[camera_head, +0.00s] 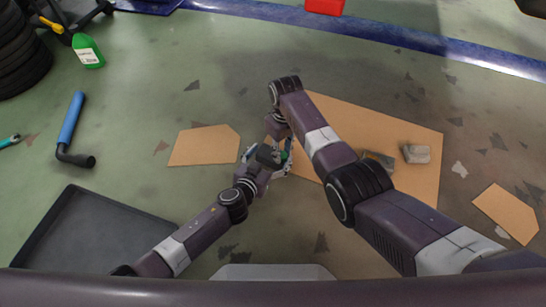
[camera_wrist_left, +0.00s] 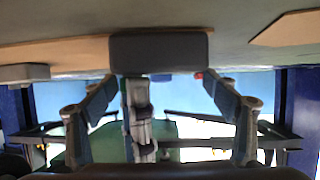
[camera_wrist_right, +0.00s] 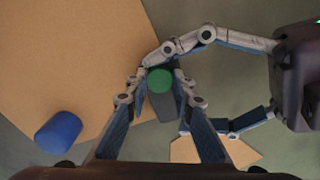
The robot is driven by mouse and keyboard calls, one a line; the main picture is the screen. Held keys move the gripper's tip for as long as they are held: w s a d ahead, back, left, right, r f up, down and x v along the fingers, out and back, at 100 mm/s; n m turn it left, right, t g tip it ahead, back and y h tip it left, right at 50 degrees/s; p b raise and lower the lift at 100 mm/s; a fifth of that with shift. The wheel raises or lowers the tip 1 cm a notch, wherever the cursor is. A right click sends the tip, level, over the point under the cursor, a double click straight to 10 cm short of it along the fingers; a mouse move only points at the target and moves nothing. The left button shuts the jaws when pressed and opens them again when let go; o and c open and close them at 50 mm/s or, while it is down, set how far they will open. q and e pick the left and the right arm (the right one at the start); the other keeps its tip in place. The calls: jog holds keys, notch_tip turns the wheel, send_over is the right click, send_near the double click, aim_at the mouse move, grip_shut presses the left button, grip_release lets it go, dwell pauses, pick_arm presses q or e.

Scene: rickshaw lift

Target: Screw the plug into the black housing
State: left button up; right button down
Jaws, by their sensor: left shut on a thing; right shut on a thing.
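The black housing (camera_head: 268,155) is a dark block held in my left gripper (camera_head: 262,165), in the middle of the head view. It fills the upper middle of the left wrist view (camera_wrist_left: 160,53), between that gripper's fingers. My right gripper (camera_wrist_right: 165,82) is shut on the green plug (camera_wrist_right: 158,80), whose round green end shows between its fingertips. The plug lies close against the dark housing (camera_wrist_right: 165,108) in the right wrist view. The left gripper's fingers come in from the right there. I cannot tell how deep the plug sits; the fingers hide the joint.
Cardboard sheets (camera_head: 205,145) lie on the green floor, one large sheet (camera_head: 420,130) with grey blocks (camera_head: 416,153). A blue cylinder (camera_wrist_right: 58,132) lies below the grippers. A dark tray (camera_head: 90,235), blue-handled tool (camera_head: 72,120), green bottle (camera_head: 88,50) and tyres (camera_head: 20,50) are left.

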jog(key=c, duration=1.7)
grip_release()
jog(key=shift+o, duration=0.2)
jog(key=shift+r, duration=2.25)
jog(key=shift+c, duration=0.3)
